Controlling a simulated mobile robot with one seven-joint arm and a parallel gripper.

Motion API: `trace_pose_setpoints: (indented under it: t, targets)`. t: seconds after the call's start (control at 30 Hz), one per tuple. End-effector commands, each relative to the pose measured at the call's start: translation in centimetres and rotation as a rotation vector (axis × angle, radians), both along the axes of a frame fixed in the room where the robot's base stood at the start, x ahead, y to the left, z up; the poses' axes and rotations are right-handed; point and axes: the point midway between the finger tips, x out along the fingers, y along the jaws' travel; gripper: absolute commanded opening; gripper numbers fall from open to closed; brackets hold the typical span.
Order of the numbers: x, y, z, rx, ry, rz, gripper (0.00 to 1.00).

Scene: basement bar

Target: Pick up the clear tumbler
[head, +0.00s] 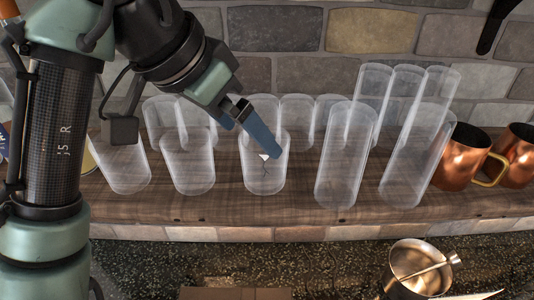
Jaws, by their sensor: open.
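Several short clear tumblers stand in a front row on the wooden shelf, and I cannot tell which one the task means. The middle tumbler (264,182) is upright, with my gripper (256,141) at its rim. My gripper is open, with its blue fingers pointing down; one finger overlaps the tumbler's upper part. Whether that finger is inside the glass or in front of it, and whether it touches, I cannot tell. Two more short tumblers stand to the left, one near (188,172) and one farther left (123,172).
Tall clear glasses (340,180) stand close on the right, with more glasses (297,112) behind. Copper mugs (461,160) are at the far right. A brick wall (371,31) rises behind the shelf (290,209). A metal cup (414,277) stands lower in front.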

Motion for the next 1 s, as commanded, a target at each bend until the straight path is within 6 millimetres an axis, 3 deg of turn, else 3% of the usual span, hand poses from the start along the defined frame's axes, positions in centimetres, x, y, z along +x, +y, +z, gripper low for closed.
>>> trace_pose_setpoints:
  t: [0.23,0.47,0.8,1.0]
  targets:
    - [1.5,-1.6,-3.1,-0.002,0.0,0.0,1.0]
    - [2.2,-2.1,-4.3,-0.002,-0.001,0.001,1.0]
    - [3.9,-3.7,-7.9,-0.003,-0.003,0.0,1.0]
    - [4.0,-3.8,-8.3,-0.001,-0.005,0.001,1.0]
